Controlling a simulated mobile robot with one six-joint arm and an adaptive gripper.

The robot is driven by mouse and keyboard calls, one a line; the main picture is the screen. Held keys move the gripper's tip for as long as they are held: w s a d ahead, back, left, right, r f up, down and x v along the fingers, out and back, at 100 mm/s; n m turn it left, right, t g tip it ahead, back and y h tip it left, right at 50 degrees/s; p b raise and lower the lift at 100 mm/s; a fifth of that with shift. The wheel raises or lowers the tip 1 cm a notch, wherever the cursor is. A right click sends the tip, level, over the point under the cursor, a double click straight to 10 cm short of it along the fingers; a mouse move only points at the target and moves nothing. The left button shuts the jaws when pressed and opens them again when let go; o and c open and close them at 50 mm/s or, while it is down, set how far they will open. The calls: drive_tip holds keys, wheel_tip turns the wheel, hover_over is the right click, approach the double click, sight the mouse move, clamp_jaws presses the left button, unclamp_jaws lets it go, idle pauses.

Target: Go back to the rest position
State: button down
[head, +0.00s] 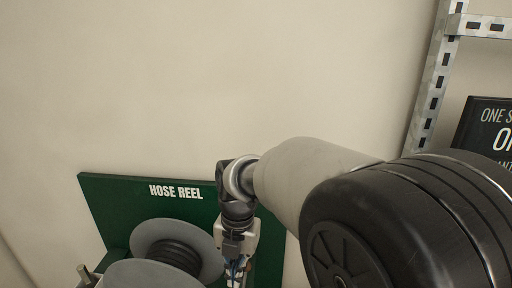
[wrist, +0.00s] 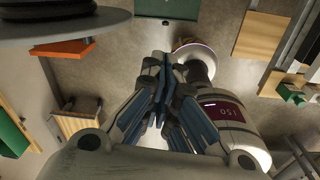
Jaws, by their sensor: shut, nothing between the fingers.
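My gripper (head: 236,274) hangs at the lower middle of the head view, in front of the green board, just right of the hose reel. Its tips are cut off by the bottom edge there. In the wrist view my gripper (wrist: 163,62) shows its blue-padded fingers drawn together, with nothing held between them. My arm reaches in from the right of the head view and hides part of the green board and wall.
A grey hose reel (head: 194,237) with black hose stands before the green "HOSE REEL" board (head: 115,198). A slotted metal rack (head: 432,92) and black sign (head: 480,122) are at right. The wrist view shows a white cylinder labelled 150 (wrist: 249,137) and a wooden box (wrist: 75,123) below.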

drive_tip(key=s+d+r+m+t+b, duration=0.1)
drive_tip(key=s+d+r+m, duration=0.2)
drive_tip(key=d+m, duration=0.3)
drive_tip(key=s+d+r+m+t+b, duration=0.1)
drive_tip(key=s+d+r+m, duration=0.3)
drive_tip(key=m, duration=0.5)
drive_tip(key=s+d+f+m+t+b, duration=0.2)
drive_tip(key=s+d+m, duration=0.6)
drive_tip(key=m, duration=1)
drive_tip(key=s+f+t, duration=0.1)
drive_tip(key=s, duration=0.2)
drive_tip(key=shift+d+h, duration=0.3)
drive_tip(key=shift+s+f, duration=0.1)
